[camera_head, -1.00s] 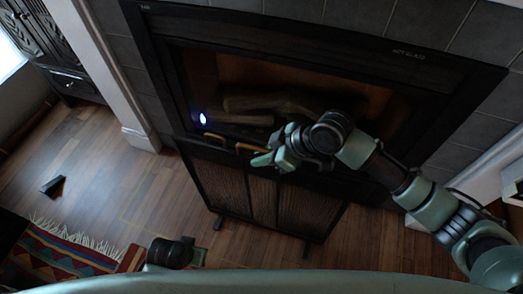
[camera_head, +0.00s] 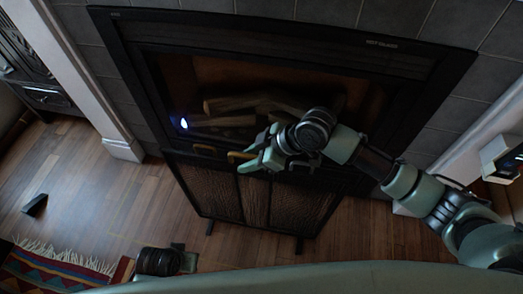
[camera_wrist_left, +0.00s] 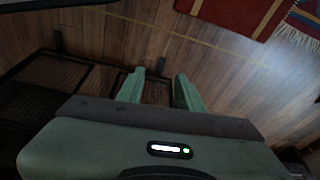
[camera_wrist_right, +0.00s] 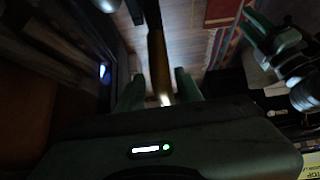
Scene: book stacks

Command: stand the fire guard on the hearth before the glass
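The fire guard (camera_head: 255,198) is a dark screen of three mesh panels with brass handles (camera_head: 240,156) along its top. It stands upright on its feet on the wood floor, in front of the fireplace glass (camera_head: 270,82). My right gripper (camera_head: 248,164) is at the handle near the guard's middle. In the right wrist view the brass bar (camera_wrist_right: 156,60) runs between its fingers, with gaps beside it. My left gripper (camera_wrist_left: 160,84) is open and empty above the floor near the guard, which shows at left in the left wrist view (camera_wrist_left: 60,78). The hearth's edge is hidden.
A fringed striped rug (camera_head: 60,265) lies at lower left, with a small dark wedge (camera_head: 35,204) on the floor near it. White trim (camera_head: 122,149) flanks the fireplace. A dark carved cabinet (camera_head: 45,95) stands at upper left.

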